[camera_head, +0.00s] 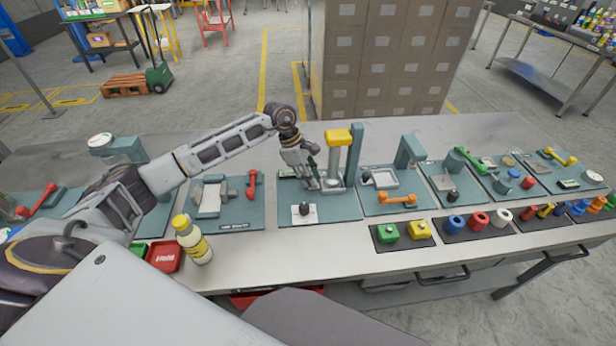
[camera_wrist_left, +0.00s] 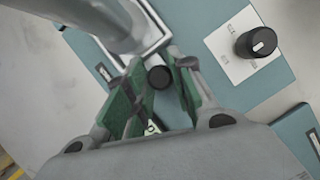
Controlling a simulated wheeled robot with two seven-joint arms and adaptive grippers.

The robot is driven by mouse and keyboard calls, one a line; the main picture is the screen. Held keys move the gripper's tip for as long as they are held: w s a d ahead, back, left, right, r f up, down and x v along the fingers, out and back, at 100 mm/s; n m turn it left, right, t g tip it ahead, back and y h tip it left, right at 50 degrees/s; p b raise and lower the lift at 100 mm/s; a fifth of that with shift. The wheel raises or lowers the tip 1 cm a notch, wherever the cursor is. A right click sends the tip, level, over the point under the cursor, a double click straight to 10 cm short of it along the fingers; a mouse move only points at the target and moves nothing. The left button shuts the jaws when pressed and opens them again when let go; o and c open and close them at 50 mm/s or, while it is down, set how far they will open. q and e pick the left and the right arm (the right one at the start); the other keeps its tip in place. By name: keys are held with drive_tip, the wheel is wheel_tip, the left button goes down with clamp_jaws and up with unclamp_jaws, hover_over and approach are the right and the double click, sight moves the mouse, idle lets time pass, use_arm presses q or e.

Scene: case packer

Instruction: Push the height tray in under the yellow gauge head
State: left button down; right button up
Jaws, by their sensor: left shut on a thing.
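The yellow gauge head (camera_head: 338,137) tops a pale cylinder beside a tall teal post (camera_head: 355,155) on a teal base plate. The height tray (camera_head: 332,184), pale and metallic, sits low under that cylinder; its near-left side is partly hidden by my gripper. In the left wrist view the tray's rim (camera_wrist_left: 158,22) shows beside the grey cylinder (camera_wrist_left: 108,22), which covers part of it. My left gripper (camera_head: 313,180) reaches down at the tray's left side. In the wrist view its green fingers are shut on the tray's black handle (camera_wrist_left: 159,77). My right gripper is out of view.
A white plate with a black knob (camera_head: 303,209) sits on the same base, near the front. Another teal station with an orange handle (camera_head: 398,199) stands to the right. A yellow-capped bottle (camera_head: 192,240) and red tray (camera_head: 164,256) stand front left.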

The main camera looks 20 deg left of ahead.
use_arm(q)
drive_tip(key=c, duration=1.5)
unclamp_jaws()
drive_tip(key=shift+w+d+r, duration=0.1)
drive_tip(key=shift+d+r, duration=0.05)
drive_tip(key=shift+d, duration=0.05)
drive_tip(key=shift+o, duration=1.3)
drive_tip(key=shift+w+d, duration=0.1)
drive_tip(key=shift+a+r, duration=0.35)
drive_tip(key=shift+r, duration=0.1)
drive_tip(key=v, duration=1)
drive_tip(key=shift+r, duration=0.4)
drive_tip(key=shift+a, duration=0.15)
